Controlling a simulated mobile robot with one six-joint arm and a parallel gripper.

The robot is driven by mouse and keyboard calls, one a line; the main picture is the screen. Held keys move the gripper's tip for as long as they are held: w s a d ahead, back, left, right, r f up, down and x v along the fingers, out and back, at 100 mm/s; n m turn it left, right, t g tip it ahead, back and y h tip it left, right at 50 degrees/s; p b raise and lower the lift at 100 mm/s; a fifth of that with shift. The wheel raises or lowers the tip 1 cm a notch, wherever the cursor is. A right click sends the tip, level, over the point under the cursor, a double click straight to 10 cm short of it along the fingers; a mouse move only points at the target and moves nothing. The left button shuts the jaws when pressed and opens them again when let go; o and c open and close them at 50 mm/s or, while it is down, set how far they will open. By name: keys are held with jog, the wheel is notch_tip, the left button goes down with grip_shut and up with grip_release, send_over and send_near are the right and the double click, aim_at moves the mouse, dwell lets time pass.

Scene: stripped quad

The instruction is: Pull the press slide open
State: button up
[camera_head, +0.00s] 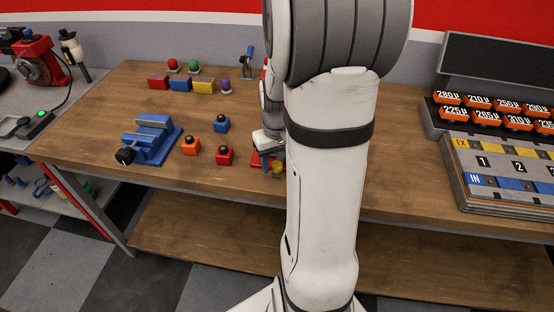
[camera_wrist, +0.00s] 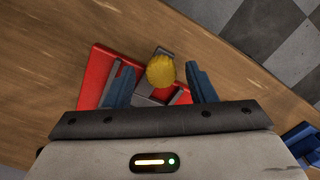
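The press is a red base (camera_wrist: 97,77) with grey metal parts and a round yellow knob (camera_wrist: 161,70). It lies on the wooden bench. In the head view the yellow knob (camera_head: 278,170) and a bit of the red base (camera_head: 257,162) show beside my arm, which hides most of the rest. My gripper (camera_wrist: 160,72) is open above the press. Its two blue fingers stand on either side of the yellow knob, with a visible gap at each side. In the head view my gripper (camera_head: 268,152) is partly hidden by my arm.
A blue vise (camera_head: 150,140) stands to the left. Orange (camera_head: 190,147), red (camera_head: 224,156) and blue (camera_head: 221,124) blocks with black knobs sit between. Coloured blocks (camera_head: 181,85) stand at the back. Grey trays (camera_head: 500,195) are at the right. The bench front edge is near.

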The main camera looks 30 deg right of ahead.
notch_tip(320, 180, up, 8)
jog(key=shift+f, duration=0.1)
dwell(0.5)
dwell(0.4)
jog(key=s+a+r+n+t, duration=0.1)
jog(key=s+a+r, duration=0.1)
jog(key=s+a, duration=0.3)
jog(key=s+a+r+t, duration=0.1)
jog(key=s+a, duration=0.4)
jog(key=a, duration=0.5)
jog(key=shift+r+n+t, duration=0.4)
jog(key=shift+r, duration=0.1)
